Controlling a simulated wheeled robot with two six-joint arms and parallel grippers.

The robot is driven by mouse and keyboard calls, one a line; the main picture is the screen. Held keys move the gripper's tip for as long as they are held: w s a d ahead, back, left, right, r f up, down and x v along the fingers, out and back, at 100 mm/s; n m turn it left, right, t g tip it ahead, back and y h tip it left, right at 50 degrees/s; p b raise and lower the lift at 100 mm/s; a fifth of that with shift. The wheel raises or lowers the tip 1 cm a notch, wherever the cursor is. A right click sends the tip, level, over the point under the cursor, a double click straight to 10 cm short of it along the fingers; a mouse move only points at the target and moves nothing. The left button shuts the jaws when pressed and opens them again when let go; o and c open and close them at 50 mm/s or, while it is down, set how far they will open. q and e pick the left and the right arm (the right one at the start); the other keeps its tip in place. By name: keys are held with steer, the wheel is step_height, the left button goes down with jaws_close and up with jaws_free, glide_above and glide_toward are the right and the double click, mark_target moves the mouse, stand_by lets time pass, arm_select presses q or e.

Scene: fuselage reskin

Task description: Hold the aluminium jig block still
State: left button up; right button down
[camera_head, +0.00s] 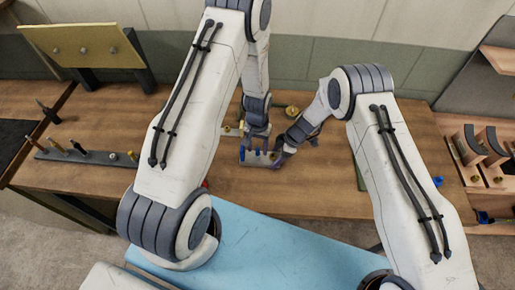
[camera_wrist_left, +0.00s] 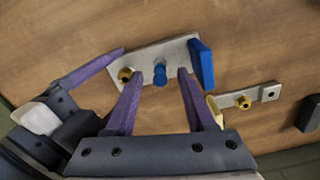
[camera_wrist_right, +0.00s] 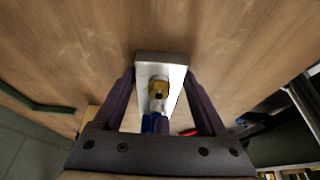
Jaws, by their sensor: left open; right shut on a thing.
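The aluminium jig block (camera_head: 262,161) is a small pale metal bar on the wooden bench. In the left wrist view the block (camera_wrist_left: 152,56) carries a brass fitting (camera_wrist_left: 125,75), a blue pin (camera_wrist_left: 160,74) and a blue piece (camera_wrist_left: 202,65) at one end. My right gripper (camera_head: 284,150) is shut on the block's other end; in the right wrist view its dark fingers flank the block (camera_wrist_right: 160,67). My left gripper (camera_wrist_left: 160,75) is open, its purple fingertips on either side of the blue pin, with a gap to it. Finger contact with the plate cannot be told.
A second small metal bar with a brass fitting (camera_wrist_left: 243,102) lies close to the block. A dark strip with upright tools (camera_head: 85,156) lies at the left. A yellow panel (camera_head: 85,47) stands behind. A wooden tray (camera_head: 480,178) is at the right.

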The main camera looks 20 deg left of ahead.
arm_select(q)
steer(key=shift+r, duration=1.95)
